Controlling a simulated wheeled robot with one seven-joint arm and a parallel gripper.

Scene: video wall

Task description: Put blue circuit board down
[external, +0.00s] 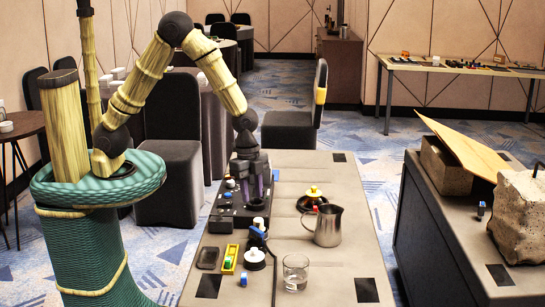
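My gripper (257,189) points down over the far left part of the long table (305,190), just above or at a dark panel with small parts on it. Two purple strips show at its fingers. I cannot make out a blue circuit board for certain. Whether anything is between the fingers is too small and dark to tell.
A side counter (440,245) with stone blocks is at right. The table's right strip has bare room.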

